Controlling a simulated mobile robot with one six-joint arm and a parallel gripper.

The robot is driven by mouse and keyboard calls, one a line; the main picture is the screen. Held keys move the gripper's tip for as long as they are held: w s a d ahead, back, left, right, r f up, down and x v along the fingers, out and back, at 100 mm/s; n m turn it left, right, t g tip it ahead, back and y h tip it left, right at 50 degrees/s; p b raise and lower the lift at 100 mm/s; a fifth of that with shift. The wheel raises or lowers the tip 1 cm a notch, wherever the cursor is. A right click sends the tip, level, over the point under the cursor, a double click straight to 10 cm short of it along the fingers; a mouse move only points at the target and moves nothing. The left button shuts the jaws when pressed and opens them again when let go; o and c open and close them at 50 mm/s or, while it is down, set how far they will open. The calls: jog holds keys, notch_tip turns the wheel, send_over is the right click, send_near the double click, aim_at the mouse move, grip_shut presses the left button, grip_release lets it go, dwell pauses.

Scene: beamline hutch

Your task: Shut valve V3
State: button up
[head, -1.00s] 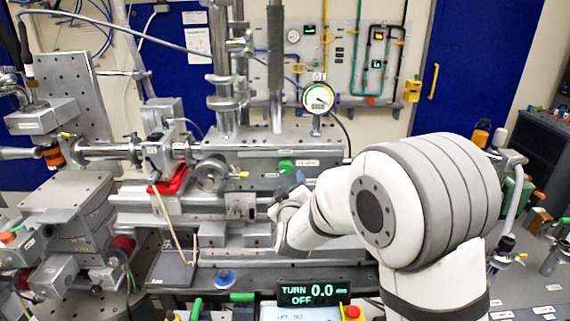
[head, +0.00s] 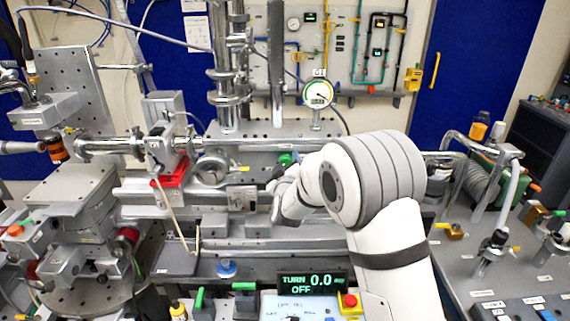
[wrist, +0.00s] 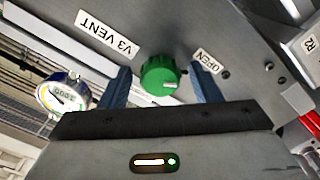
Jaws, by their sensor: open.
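Valve V3 is a round green knob (wrist: 160,76) on a grey panel in the wrist view. A "V3 VENT" label (wrist: 107,34) is at its upper left and an "OPEN" label (wrist: 206,61) at its right. A pale mark shows on the knob's face, towards the lower right. My gripper (wrist: 158,88) is open, with one blue-grey finger on each side of the knob. I see gaps at both sides; whether the fingers reach its depth I cannot tell.
A round gauge (head: 318,94) stands above the valve block; a gauge (wrist: 65,96) also shows in the wrist view. A display (head: 313,286) reads "TURN 0.0" and "OFF". A red emergency button (head: 349,300) is beside it. Pipes and benches crowd both sides.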

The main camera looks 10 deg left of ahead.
jog(key=shift+c, duration=0.4)
jog(key=shift+a, duration=0.1)
jog(key=c, duration=0.9)
